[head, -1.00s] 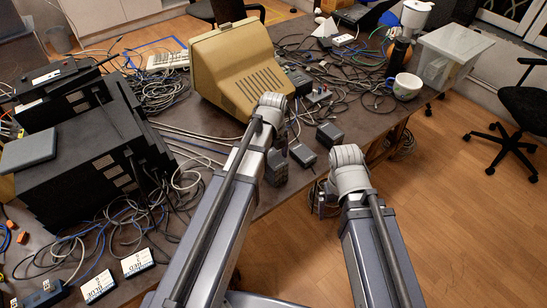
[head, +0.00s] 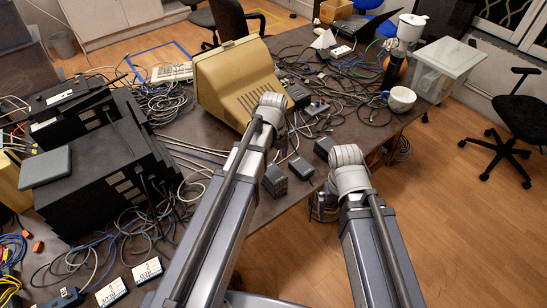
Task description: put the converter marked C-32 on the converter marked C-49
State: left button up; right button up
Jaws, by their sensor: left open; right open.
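Three small dark grey boxes that look like converters lie near the table's front edge in the head view: a left one (head: 275,181), a middle one (head: 301,168) and a right one (head: 324,148). Their markings are too small to read, so I cannot tell which is C-32 or C-49. My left gripper (head: 282,143) is open, above the table between the beige monitor and the boxes, mostly hidden by its wrist. My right gripper (head: 320,208) is open, low by the table's front edge, right of the boxes and partly hidden by its wrist. I see nothing held.
A beige monitor (head: 237,84) stands behind my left gripper. Black equipment (head: 105,165) and tangled cables fill the table's left. A white cup (head: 400,98) and a translucent bin (head: 446,68) stand at the right. Open wooden floor (head: 440,220) lies to the right.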

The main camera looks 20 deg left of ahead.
aim_at(273, 172)
pick_arm(q)
notch_tip(273, 172, up, 4)
jog(key=p, duration=0.3)
jog(key=shift+r, duration=0.25)
pick_arm(e)
notch_tip(273, 172, up, 5)
jog(key=shift+f, duration=0.2)
pick_arm(q)
jog(key=shift+f, duration=0.15)
pick_arm(e)
jog(key=shift+f, duration=0.15)
pick_arm(q)
notch_tip(273, 172, down, 12)
jog(key=b, duration=1.2)
pick_arm(e)
notch_tip(273, 172, down, 12)
